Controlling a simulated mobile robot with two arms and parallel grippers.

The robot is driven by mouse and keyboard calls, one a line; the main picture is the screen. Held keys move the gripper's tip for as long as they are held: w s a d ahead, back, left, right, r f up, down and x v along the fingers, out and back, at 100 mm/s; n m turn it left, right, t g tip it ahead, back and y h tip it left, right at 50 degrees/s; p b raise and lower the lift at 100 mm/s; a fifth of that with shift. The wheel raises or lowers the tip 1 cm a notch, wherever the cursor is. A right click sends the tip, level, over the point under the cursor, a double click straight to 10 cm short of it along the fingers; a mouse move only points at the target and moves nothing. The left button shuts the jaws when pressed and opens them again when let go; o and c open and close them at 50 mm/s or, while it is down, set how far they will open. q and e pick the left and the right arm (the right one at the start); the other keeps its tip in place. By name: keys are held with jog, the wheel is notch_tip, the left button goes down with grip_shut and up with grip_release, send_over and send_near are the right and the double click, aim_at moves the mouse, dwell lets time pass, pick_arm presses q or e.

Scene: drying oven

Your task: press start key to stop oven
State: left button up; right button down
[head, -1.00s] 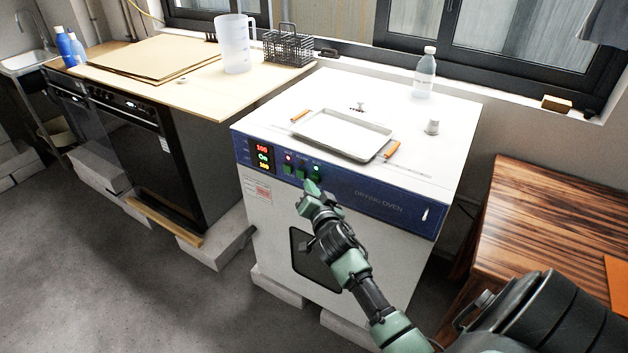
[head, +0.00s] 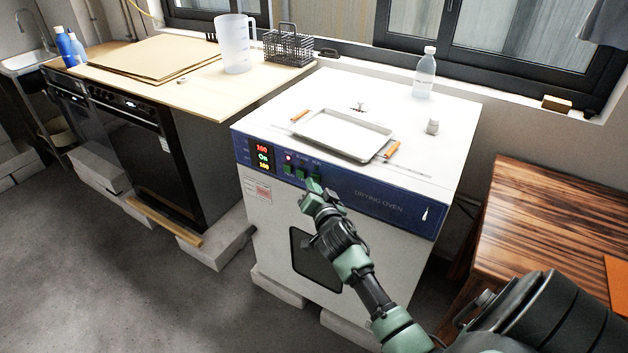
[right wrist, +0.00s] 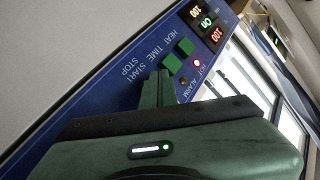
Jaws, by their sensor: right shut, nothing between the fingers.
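The white drying oven (head: 400,235) has a blue control panel (head: 345,192) with a lit display (head: 262,157); its middle line reads "On". In the right wrist view, two green keys, the heat key (right wrist: 185,46) and the time key (right wrist: 172,63), show in a row. The start/stop label (right wrist: 138,68) is beside the fingers. My right gripper (head: 313,186) is shut and empty, its tips at the start/stop key's place; the fingers (right wrist: 157,88) hide that key. I cannot tell whether they touch or press it. My left gripper is not in view.
A wooden table (head: 540,220) is at the right. A counter with a jug (head: 235,45) is at the left.

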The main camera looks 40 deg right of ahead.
jog(key=shift+w+d, duration=0.1)
jog(key=shift+d, duration=0.2)
dwell(0.4)
jog(key=shift+s+a, duration=0.25)
jog(key=shift+a, duration=0.35)
jog(key=shift+s+a, duration=0.25)
jog(key=shift+a, duration=0.3)
jog(key=shift+a, duration=0.1)
jog(key=a, duration=0.1)
jog(key=s+a, duration=0.1)
jog(key=a, duration=0.1)
jog(key=s+a, duration=0.1)
jog(key=shift+a, duration=0.2)
